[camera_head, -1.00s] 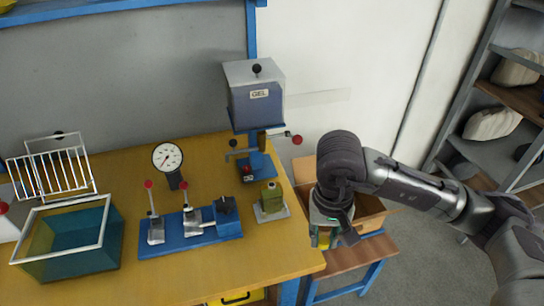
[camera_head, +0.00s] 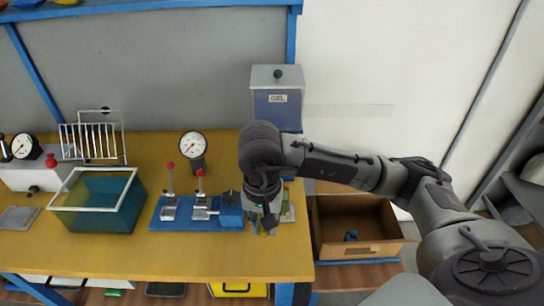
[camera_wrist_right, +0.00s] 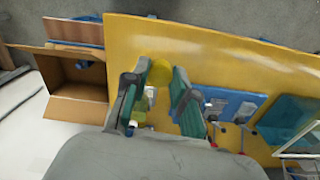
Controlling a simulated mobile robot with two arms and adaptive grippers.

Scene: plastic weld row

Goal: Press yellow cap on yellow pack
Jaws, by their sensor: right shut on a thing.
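My right gripper (camera_head: 266,222) is above the right end of the workbench, just right of the blue fixture. In the right wrist view its two fingers are shut on a round yellow piece (camera_wrist_right: 160,73), which looks like the yellow cap. In the head view the gripper hides most of this piece. A light plate (camera_head: 289,213) shows at the gripper's right edge. The block that stood on it, perhaps the yellow pack, is mostly hidden behind the gripper. I cannot tell whether the held piece touches anything. My left gripper is in neither view.
A blue fixture (camera_head: 200,214) with red-knobbed levers is left of the gripper. The blue GEL press (camera_head: 277,108) stands behind it. A teal bin (camera_head: 117,218), a dial gauge (camera_head: 193,144) and an open cardboard box (camera_head: 378,250) are around. The bench front (camera_head: 190,258) is clear.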

